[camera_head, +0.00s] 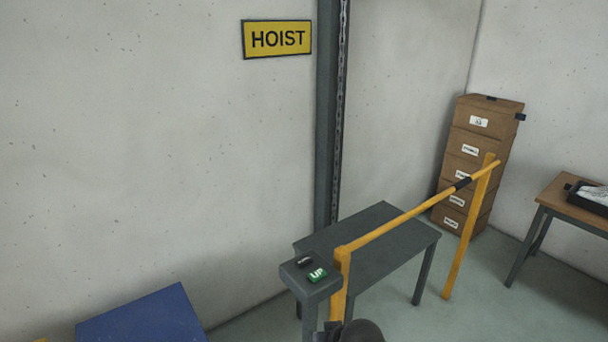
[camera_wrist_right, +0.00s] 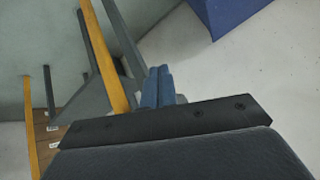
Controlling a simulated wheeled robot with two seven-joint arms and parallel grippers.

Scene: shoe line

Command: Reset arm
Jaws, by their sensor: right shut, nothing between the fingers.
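My right gripper (camera_wrist_right: 158,76) shows in the right wrist view with its two bluish fingers together and nothing between them. In the head view only a dark rounded part, apparently of my right arm, shows at the bottom edge, just below the control box (camera_head: 312,272); the fingers cannot be made out there. The control box has a green UP button (camera_head: 317,274) and a dark button beside it. My left gripper is in neither view.
A yellow rail (camera_head: 405,217) runs in front of a grey table (camera_head: 385,248) by the hoist post (camera_head: 326,120). A blue box-like thing (camera_head: 142,318) stands at lower left. Stacked cartons (camera_head: 487,125) and a wooden table (camera_head: 553,197) with a black tray are at right.

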